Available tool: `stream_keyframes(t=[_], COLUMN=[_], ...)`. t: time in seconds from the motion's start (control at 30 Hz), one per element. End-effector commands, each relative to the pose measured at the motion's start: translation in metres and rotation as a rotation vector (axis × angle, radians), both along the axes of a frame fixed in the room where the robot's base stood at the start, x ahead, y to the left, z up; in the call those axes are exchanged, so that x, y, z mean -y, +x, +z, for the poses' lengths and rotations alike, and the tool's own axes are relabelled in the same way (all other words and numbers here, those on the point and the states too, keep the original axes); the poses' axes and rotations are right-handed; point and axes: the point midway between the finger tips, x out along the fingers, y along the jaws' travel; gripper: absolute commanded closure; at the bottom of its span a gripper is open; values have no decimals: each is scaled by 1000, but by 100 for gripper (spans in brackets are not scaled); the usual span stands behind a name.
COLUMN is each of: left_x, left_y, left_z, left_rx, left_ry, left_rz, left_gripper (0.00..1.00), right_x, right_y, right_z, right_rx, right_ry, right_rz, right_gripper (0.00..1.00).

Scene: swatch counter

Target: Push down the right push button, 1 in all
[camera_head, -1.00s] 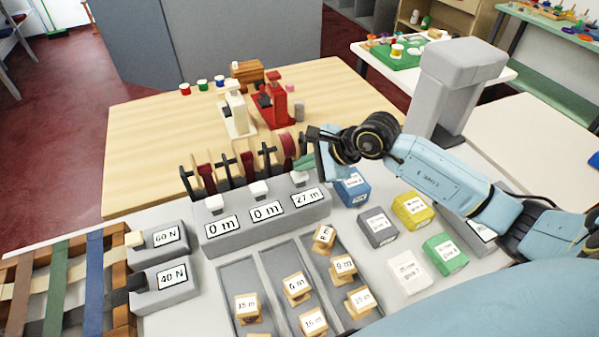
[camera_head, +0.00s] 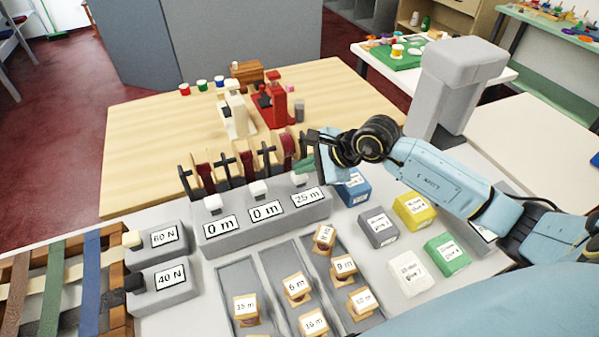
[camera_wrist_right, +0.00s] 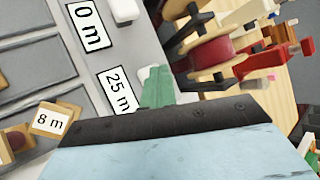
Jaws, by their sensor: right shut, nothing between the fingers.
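The right push button (camera_head: 299,180) is a white cap on the grey three-button block (camera_head: 240,243), behind a display (camera_head: 308,197) reading 25 m. The button also shows in the right wrist view (camera_wrist_right: 146,74), partly hidden by my green fingertips. My right gripper (camera_head: 306,166) is shut and empty, its fingertips right at the button. I cannot tell whether they touch it or how far down it is. The middle (camera_head: 258,188) and left (camera_head: 213,203) white buttons stand up, each with a display reading 0 m. My left gripper is not in view.
Spools on dark stands (camera_head: 245,163) line the back of the block. A blue box (camera_head: 353,190) sits right of my gripper, with grey, yellow, white and green boxes nearer. Trays of labelled wooden blocks (camera_head: 296,285) lie in front. A red device (camera_head: 272,105) stands behind.

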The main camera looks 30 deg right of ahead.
Motion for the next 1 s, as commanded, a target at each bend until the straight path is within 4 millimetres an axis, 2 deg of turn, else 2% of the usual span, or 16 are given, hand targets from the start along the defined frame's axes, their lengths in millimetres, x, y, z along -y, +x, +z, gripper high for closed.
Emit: stream_keyframes(t=[0.53, 1.0], left_x=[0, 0], left_y=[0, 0], left_z=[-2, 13], left_rx=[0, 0], left_ry=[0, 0], left_rz=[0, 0], left_gripper=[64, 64], right_x=[0, 0], right_y=[-1, 0], right_z=[-4, 20], right_rx=[-4, -2], right_ry=[-1, -1], right_rz=[0, 1], right_gripper=[100, 100])
